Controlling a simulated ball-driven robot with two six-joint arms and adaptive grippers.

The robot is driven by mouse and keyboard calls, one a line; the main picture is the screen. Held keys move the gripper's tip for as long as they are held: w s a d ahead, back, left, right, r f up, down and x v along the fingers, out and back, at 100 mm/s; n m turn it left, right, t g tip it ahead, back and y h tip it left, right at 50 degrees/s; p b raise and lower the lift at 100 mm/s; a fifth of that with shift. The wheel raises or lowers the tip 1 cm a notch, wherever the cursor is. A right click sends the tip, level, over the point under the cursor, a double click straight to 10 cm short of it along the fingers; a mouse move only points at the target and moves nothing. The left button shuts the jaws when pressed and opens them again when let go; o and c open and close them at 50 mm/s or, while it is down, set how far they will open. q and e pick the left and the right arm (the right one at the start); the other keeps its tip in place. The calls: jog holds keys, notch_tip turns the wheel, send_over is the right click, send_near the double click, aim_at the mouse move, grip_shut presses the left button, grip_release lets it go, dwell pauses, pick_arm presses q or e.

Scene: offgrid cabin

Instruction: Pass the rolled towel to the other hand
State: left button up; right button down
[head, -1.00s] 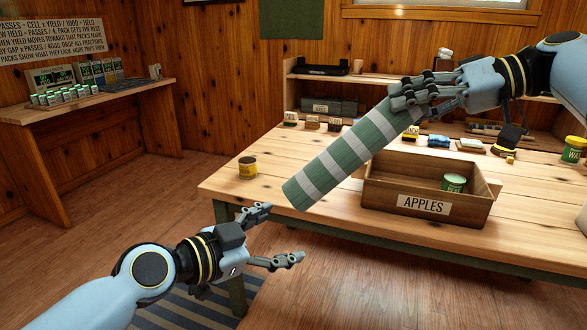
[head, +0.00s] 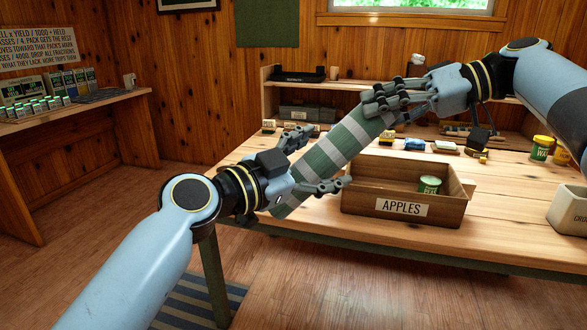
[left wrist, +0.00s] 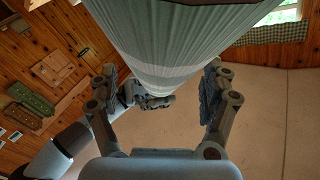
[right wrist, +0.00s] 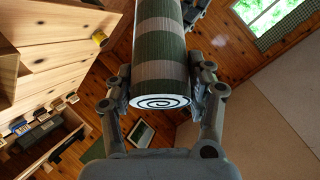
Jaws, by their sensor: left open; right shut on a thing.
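The rolled towel (head: 334,152) is green with pale grey stripes. It hangs tilted above the table, its upper end to the right and its lower end to the left. My right gripper (head: 390,100) is shut on its upper end; the right wrist view shows the towel (right wrist: 160,58) between its fingers, with the spiral end facing the camera. My left gripper (head: 318,160) is open at the towel's lower part. In the left wrist view the towel (left wrist: 165,40) lies between and above the spread fingers, with a gap at the left finger; contact at the right finger is unclear.
A wooden crate (head: 403,208) marked APPLES stands on the table (head: 480,235) just right of and below the towel, with a green can (head: 429,185) in it. A shelf unit (head: 345,88) stands behind. Yellow-lidded cans (head: 541,148) and a pale bin (head: 570,210) are at the right.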

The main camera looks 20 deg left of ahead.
pick_arm(q)
jog(key=shift+x, duration=1.2)
jog(key=c, duration=1.3)
jog(key=shift+c, duration=0.2)
pick_arm(e)
jog(key=shift+c, duration=1.9)
grip_release()
